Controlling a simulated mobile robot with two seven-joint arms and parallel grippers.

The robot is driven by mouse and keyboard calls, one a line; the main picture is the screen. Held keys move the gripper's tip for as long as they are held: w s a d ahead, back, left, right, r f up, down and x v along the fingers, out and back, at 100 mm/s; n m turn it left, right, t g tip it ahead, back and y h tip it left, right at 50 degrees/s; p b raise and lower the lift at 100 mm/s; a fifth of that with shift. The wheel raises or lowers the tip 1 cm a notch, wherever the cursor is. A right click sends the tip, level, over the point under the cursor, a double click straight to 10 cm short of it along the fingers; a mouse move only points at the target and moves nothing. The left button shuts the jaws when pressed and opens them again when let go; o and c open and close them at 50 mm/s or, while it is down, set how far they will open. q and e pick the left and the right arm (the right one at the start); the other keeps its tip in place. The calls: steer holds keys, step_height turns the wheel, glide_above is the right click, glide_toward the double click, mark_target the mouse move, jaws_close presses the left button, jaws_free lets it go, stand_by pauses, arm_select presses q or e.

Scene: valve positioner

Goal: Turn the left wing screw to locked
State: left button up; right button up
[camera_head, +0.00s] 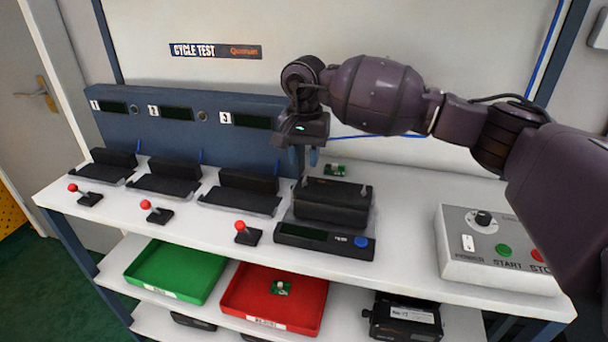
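The black positioner unit (330,208) sits on the workbench, on a dark base with a display and a blue button. A small grey piece, which looks like the left wing screw (304,182), stands at its upper left edge. A similar one, the right wing screw (366,191), stands at the upper right. Their exact turn is too small to tell. My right gripper (304,158) points down just above the left wing screw, its blue fingertips apart and empty. No contact with the screw is visible. My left gripper is not in view.
A control box (492,245) with knob and buttons stands at the right. Several numbered stations with red-knobbed levers (242,228) fill the left. Green (176,268) and red (252,307) trays sit on the shelf below.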

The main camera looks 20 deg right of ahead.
mark_target(304, 178)
steer(key=shift+f, duration=2.5)
steer(key=shift+c, duration=0.3)
jaws_close()
